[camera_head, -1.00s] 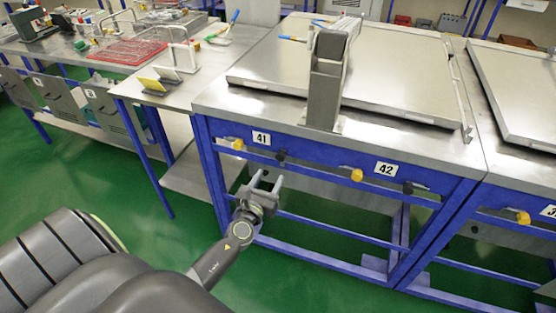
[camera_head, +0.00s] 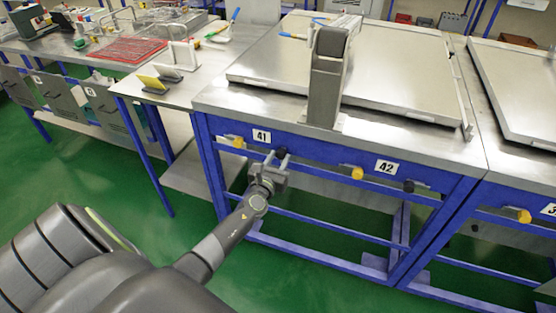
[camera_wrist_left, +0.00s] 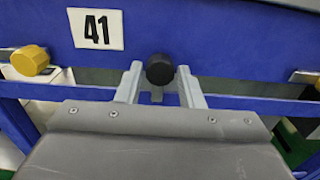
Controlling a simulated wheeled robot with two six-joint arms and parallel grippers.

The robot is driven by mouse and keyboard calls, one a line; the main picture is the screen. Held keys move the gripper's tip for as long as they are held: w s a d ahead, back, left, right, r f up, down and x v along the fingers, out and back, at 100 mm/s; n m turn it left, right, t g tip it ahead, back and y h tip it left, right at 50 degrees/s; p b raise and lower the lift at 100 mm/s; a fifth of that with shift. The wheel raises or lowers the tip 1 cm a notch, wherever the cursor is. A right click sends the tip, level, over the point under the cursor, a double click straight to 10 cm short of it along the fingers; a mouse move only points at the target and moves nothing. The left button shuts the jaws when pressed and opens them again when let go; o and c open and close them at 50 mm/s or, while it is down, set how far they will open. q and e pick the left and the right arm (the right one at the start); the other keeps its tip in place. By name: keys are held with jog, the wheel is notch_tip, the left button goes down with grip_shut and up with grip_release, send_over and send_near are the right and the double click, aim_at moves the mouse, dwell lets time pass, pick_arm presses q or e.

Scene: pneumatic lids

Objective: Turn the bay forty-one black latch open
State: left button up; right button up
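The bay forty-one black latch (camera_wrist_left: 160,69) is a round black knob on the blue front rail, right of the "41" label (camera_wrist_left: 96,29). In the head view the label (camera_head: 261,136) shows, with the knob mostly hidden behind my gripper. My left gripper (camera_head: 275,160) is just in front of the latch. In the left wrist view its two fingers (camera_wrist_left: 160,88) stand apart, one on each side of the knob. I cannot tell whether they touch it. My right gripper is not in view.
A yellow knob (camera_wrist_left: 30,60) sits left of the label. Bay 42 has its own yellow knob (camera_head: 357,173) and black knob (camera_head: 408,186) on the same rail. A metal tabletop (camera_head: 220,97) lies above, and the green floor (camera_head: 130,235) below is clear.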

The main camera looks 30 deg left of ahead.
pick_arm(q)
jog(key=c, duration=0.6)
jog(key=shift+o, duration=0.2)
jog(key=shift+f+n, duration=0.1)
jog(key=shift+n, duration=0.2)
jog(key=shift+n+b, duration=0.7)
jog(key=shift+n, duration=0.4)
jog(key=n+b, duration=0.1)
jog(key=n, duration=0.3)
jog(key=shift+b, duration=0.4)
jog(key=n+b, duration=0.2)
jog(key=n, duration=0.3)
jog(key=shift+n, duration=0.4)
jog(key=n+b, duration=0.2)
jog(key=n, duration=0.3)
jog(key=shift+n, duration=0.3)
